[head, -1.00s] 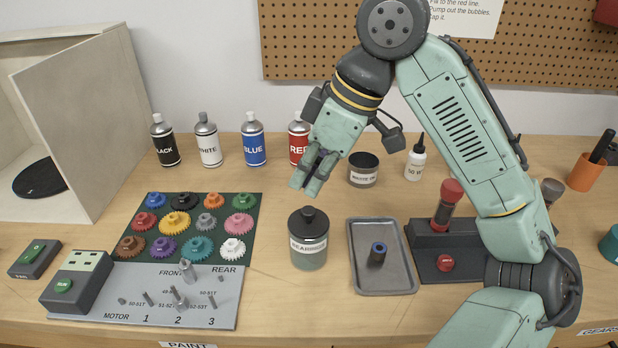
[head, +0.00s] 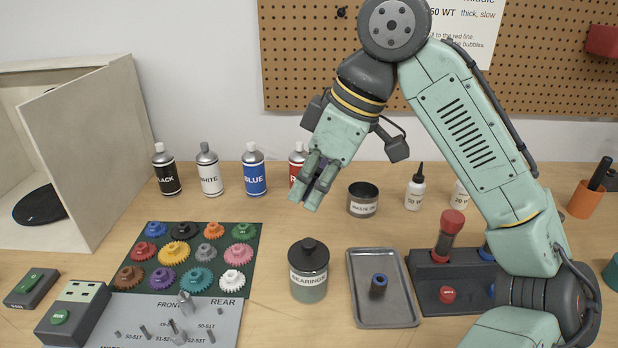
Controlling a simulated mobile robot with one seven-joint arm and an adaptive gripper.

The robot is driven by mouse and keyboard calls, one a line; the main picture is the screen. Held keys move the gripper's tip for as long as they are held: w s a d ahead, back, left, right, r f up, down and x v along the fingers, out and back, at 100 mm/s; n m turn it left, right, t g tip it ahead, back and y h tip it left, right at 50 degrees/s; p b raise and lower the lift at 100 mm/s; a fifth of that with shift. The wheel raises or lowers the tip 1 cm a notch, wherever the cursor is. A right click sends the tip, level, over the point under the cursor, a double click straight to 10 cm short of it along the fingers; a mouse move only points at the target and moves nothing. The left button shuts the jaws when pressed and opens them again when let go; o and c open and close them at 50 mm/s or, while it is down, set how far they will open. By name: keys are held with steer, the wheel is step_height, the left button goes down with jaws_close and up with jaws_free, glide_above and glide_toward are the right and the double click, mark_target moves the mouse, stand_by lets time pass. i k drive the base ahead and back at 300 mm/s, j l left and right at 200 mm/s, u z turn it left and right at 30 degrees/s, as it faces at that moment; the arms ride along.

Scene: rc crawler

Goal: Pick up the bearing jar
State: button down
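The bearing jar (head: 308,272) stands upright on the bench near the middle of the head view. It is a clear jar with a black knobbed lid and a label reading BEARINGS. My gripper (head: 309,196) is above and behind the jar in the picture, apart from it, angled down to the left. Its fingers look close together, and I cannot tell how far apart they are. I see nothing clearly held between them.
A metal tray (head: 352,310) with a dark cylinder (head: 378,286) lies right of the jar. A gear mat (head: 253,230) lies to the left. Spray cans (head: 254,172) and a waste oil cup (head: 362,200) stand behind. Bare bench surrounds the jar.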

mark_target(306, 288)
steer(key=k, duration=1)
